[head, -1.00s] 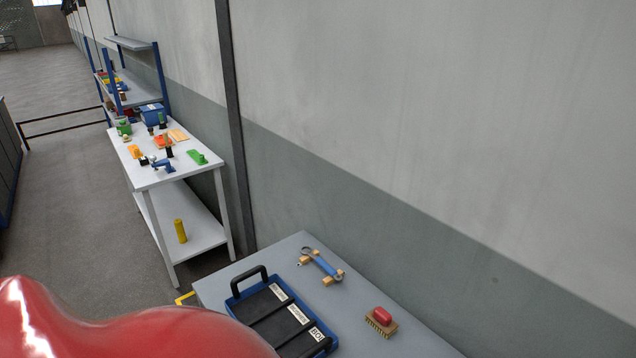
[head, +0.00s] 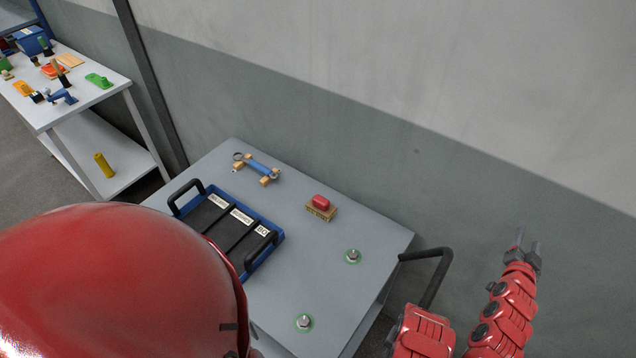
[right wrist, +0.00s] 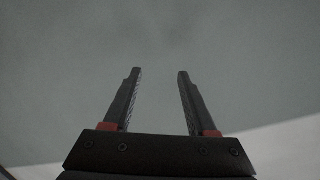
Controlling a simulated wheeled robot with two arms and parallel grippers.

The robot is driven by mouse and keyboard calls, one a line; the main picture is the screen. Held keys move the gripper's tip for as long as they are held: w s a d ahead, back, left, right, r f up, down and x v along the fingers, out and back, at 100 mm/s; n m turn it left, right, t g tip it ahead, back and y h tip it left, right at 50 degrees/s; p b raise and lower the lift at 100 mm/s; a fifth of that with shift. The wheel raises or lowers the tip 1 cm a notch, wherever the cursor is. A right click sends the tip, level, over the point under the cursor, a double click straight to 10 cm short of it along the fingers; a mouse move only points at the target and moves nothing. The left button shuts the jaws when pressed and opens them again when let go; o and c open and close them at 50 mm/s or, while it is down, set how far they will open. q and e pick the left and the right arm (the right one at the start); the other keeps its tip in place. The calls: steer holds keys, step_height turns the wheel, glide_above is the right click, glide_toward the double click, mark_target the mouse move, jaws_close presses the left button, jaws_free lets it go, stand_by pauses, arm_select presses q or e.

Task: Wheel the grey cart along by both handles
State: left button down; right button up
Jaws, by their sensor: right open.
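The grey cart (head: 290,265) stands against the wall, its flat top in the middle of the head view. One black cart handle (head: 436,268) sticks out from its right end; its lower part is hidden behind my red arm. No second handle on the cart's end can be made out. My right gripper (head: 527,243) is open and empty, pointing up, to the right of the handle and apart from it. In the right wrist view its two fingers (right wrist: 157,95) are spread with only grey wall between them. My left gripper is not in view.
A white workbench (head: 118,90) with tools stands at the left. The wall (head: 400,90) runs close behind the cart.

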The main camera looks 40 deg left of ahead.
steer(key=a+g, duration=0.1)
steer(key=w+a+f+g+y, duration=0.1)
steer(key=a, duration=0.1)
steer(key=a+f+g+y, duration=0.1)
steer(key=shift+w+a+n, duration=0.15)
steer(key=shift+w+n, duration=0.1)
steer(key=shift+n, duration=0.15)
steer(key=n+g+y, duration=0.3)
steer(key=n+g, duration=0.1)
steer(key=g, duration=0.9)
glide_toward(445, 267)
steer(key=f, duration=0.2)
steer(key=x, duration=1)
steer(key=shift+a+f, duration=0.3)
steer(key=shift+a, duration=0.05)
jaws_close()
steer(key=shift+a, duration=0.1)
